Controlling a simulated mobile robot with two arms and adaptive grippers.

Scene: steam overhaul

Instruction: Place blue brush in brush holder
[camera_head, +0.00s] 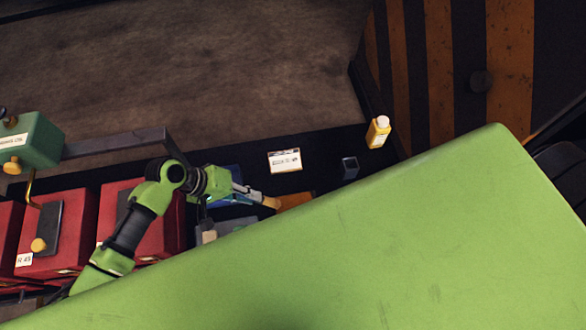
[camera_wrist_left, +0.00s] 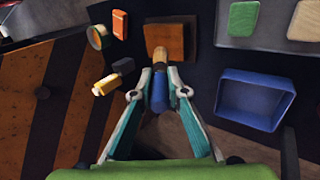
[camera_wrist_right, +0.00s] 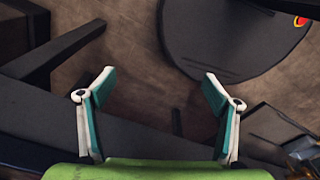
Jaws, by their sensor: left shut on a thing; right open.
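In the left wrist view my left gripper (camera_wrist_left: 159,80) is shut on a blue brush (camera_wrist_left: 158,95). The brush's tan end (camera_wrist_left: 160,55) points away from me, toward a brown block (camera_wrist_left: 195,43). I cannot tell whether they touch, or whether this block is the brush holder. In the head view the left gripper (camera_head: 252,193) is above the dark bench, beside an orange-brown piece (camera_head: 295,200); the green surface hides part of that area. In the right wrist view my right gripper (camera_wrist_right: 158,82) is open and empty.
A yellow bottle (camera_head: 378,132) stands at the bench edge. Red boxes (camera_head: 62,235) stand at the left.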

